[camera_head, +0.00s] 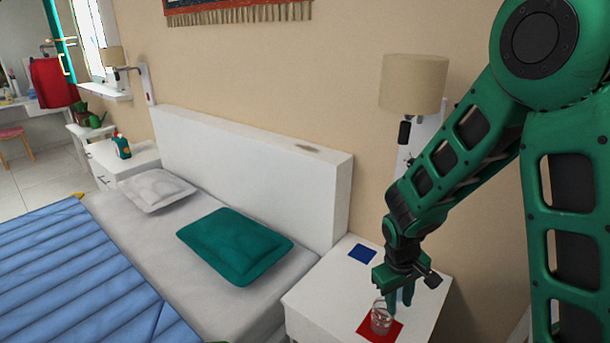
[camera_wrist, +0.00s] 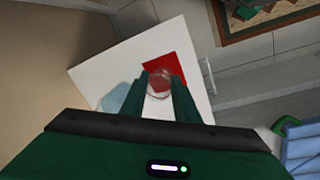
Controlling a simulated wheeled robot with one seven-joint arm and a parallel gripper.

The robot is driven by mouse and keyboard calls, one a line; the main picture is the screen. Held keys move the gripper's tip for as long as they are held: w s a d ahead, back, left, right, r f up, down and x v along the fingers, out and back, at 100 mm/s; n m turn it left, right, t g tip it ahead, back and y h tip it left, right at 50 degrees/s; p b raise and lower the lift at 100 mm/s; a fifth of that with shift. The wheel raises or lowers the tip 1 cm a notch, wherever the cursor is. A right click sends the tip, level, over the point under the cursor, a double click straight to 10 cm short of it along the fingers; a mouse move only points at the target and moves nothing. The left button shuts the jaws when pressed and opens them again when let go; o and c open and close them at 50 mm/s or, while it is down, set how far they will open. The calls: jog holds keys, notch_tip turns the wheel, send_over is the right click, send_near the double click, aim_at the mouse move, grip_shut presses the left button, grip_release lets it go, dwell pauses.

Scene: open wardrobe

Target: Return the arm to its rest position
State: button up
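My gripper (camera_head: 402,298) is above the white nightstand (camera_head: 312,300), pointing down. In the wrist view, my gripper's two green fingers (camera_wrist: 160,88) are spread apart, with a gap between them. A clear glass (camera_head: 381,318) stands upright on a red square mat (camera_head: 396,330) on the nightstand, close to my fingers. In the wrist view the glass (camera_wrist: 159,86) shows at the far end of the gap. I cannot tell whether the fingers touch it.
A blue square mat (camera_head: 362,253) lies at the back of the nightstand. A wall lamp (camera_head: 413,85) is close behind my arm. The bed's headboard (camera_head: 260,165) and a teal pillow (camera_head: 235,245) are to the left. The wall is just behind the nightstand.

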jog(key=s+d+r+m, duration=0.5)
jog(key=s+d+r, duration=0.3)
jog(key=d+r, duration=0.35)
jog(key=s+d+r+m+y, duration=0.1)
jog(key=s+d+r+m, duration=0.1)
jog(key=s, duration=0.5)
jog(key=s+d+r+m+y, duration=0.1)
jog(key=s+d+r+m, duration=0.2)
jog(key=s+r, duration=0.2)
jog(key=s, duration=0.3)
jog(key=shift+s+d+r+m+g, duration=0.2)
jog(key=shift+d+m+g, duration=0.1)
jog(key=shift+d+g, duration=0.1)
